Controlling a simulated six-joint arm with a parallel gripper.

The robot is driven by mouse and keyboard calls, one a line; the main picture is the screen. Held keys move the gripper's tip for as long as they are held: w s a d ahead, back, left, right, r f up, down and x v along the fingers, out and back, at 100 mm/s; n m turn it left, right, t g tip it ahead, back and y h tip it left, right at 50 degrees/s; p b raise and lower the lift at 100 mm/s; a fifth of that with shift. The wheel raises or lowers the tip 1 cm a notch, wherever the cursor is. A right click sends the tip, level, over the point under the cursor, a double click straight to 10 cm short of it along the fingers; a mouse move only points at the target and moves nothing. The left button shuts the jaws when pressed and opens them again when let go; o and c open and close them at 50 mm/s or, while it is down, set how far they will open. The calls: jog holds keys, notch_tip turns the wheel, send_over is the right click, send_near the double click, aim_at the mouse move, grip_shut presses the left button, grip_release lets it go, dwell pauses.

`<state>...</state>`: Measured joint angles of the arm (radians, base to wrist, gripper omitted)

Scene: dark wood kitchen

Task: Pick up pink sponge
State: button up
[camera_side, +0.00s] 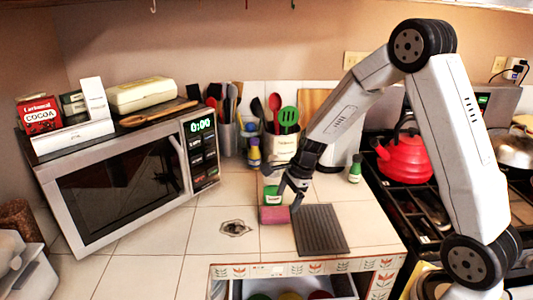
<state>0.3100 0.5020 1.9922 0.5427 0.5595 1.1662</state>
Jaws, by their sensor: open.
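The pink sponge (271,215) lies on the tiled counter, left of the dark ridged mat. A green object (272,194) shows right behind or above it; I cannot tell whether the two touch. My gripper (289,200) reaches down from the upper right, with its dark fingers open. The fingers are at the right side of the sponge and green object. One finger is close to the sponge's right end; I cannot tell if it touches. Nothing is clearly held between the fingers.
The dark ridged mat (320,229) lies right of the sponge. Utensil holders (283,146) and bottles stand behind. The microwave (125,178) is at left, the red kettle (405,157) on the stove at right. An open drawer (285,288) is below the front edge. Tiles left of the sponge are mostly clear.

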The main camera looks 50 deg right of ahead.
aim_at(275, 211)
jog(key=w+d+m, duration=0.1)
jog(key=m, duration=0.1)
jog(key=w+d+f+m, duration=0.1)
jog(key=w+d+m, duration=0.1)
jog(key=m, duration=0.1)
jog(key=shift+f+t+y, duration=0.15)
jog(key=shift+t+y, duration=0.15)
jog(key=shift+a+f, duration=0.1)
jog(key=shift+f, duration=0.05)
jog(key=shift+x, duration=1.2)
jog(key=shift+x, duration=2.55)
